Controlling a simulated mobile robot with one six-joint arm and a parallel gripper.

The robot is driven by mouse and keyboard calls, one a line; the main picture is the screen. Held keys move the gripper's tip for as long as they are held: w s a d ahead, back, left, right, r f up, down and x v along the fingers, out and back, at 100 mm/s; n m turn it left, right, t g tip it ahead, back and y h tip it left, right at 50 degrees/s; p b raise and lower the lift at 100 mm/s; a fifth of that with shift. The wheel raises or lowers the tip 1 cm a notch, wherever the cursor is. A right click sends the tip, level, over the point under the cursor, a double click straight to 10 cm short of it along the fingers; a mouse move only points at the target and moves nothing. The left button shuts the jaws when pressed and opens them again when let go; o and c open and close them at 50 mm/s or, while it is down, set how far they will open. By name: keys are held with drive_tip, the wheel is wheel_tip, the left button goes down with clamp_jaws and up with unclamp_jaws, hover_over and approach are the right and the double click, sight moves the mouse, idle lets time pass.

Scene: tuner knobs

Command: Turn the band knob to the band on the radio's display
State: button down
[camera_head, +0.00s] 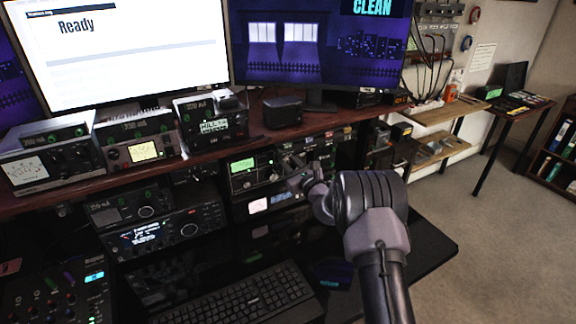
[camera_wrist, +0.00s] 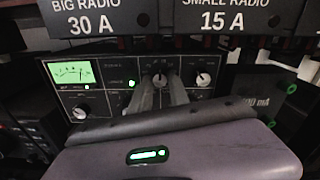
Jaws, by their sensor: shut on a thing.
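The radio (camera_wrist: 100,90) is a dark unit with a lit green meter display (camera_wrist: 72,73) at its left; it also shows in the head view (camera_head: 243,183). Any band name on the display is too small to read. My gripper (camera_wrist: 160,86) reaches straight to the radio's front, its two fingers shut on the middle knob (camera_wrist: 159,77), which has a white pointer mark. The fingers hide part of the knob and its scale. Another knob (camera_wrist: 203,79) sits to the right and a smaller one (camera_wrist: 80,113) at the lower left. In the head view my gripper (camera_head: 298,182) is at the radio's front.
A shelf edge with breaker labels (camera_wrist: 218,20) runs just above the radio. Other radios (camera_head: 165,235) stand to the left. A keyboard (camera_head: 240,295) lies on the black desk below. Monitors (camera_head: 120,60) stand on the upper shelf. Open floor (camera_head: 500,230) lies to the right.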

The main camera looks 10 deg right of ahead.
drive_tip(key=n+b, duration=0.5)
drive_tip(key=shift+f, duration=0.2)
drive_tip(key=shift+r+n+b, duration=0.15)
drive_tip(key=shift+n+b, duration=0.55)
drive_tip(key=shift+n, duration=1.4)
drive_tip(key=c, duration=1.3)
unclamp_jaws()
drive_tip(key=shift+o, duration=0.2)
drive_tip(key=shift+s+d, duration=0.1)
drive_tip(key=shift+s, duration=0.05)
drive_tip(key=p+v, duration=0.3)
drive_tip(key=v, duration=1.4)
drive_tip(key=shift+p, duration=0.4)
drive_tip(key=shift+r, duration=0.15)
